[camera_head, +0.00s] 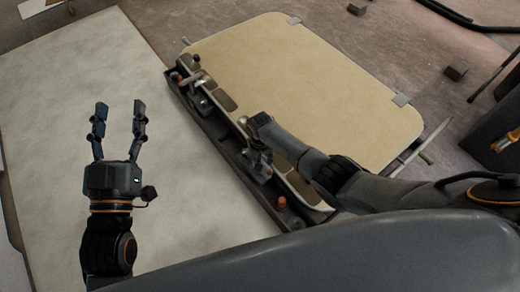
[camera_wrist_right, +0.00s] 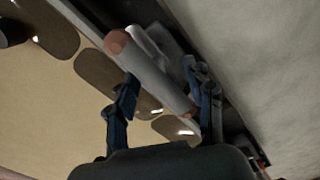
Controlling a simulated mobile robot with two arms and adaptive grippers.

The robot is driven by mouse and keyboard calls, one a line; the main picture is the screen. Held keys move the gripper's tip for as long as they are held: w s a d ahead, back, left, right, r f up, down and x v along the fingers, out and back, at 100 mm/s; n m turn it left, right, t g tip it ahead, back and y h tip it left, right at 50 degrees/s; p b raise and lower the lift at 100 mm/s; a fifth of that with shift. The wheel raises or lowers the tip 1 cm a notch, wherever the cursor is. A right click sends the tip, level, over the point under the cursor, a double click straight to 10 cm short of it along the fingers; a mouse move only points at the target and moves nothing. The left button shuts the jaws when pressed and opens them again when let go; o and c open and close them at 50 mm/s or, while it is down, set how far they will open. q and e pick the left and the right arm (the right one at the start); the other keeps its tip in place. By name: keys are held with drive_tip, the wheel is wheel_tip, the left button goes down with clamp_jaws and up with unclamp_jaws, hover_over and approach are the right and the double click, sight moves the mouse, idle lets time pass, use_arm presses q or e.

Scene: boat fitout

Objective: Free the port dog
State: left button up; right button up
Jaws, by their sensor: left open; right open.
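A beige hatch panel (camera_head: 310,85) has a dark frame (camera_head: 222,140) along its near edge. A dog with a pale lever (camera_head: 191,79) sits at the frame's far end. In the right wrist view, a grey lever (camera_wrist_right: 160,75) with an orange-brown knob (camera_wrist_right: 117,41) lies between the fingers of my right gripper (camera_wrist_right: 165,88), which is open; contact is unclear. In the head view my right gripper (camera_head: 256,162) is over the frame's middle and hides much of it. My left gripper (camera_head: 119,104) is open and empty above the white panel. I cannot tell which dog is port.
A wide white panel (camera_head: 50,120) lies left of the frame and is clear. An orange-red knob (camera_head: 282,202) stands at the frame's near end. Brown oval pads (camera_wrist_right: 100,70) line the hatch edge. Small dark blocks (camera_head: 456,72) lie on the floor beyond.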

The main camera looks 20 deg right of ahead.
wheel_tip(320, 180, up, 10)
drive_tip(key=shift+s+r, duration=0.1)
idle(0.7)
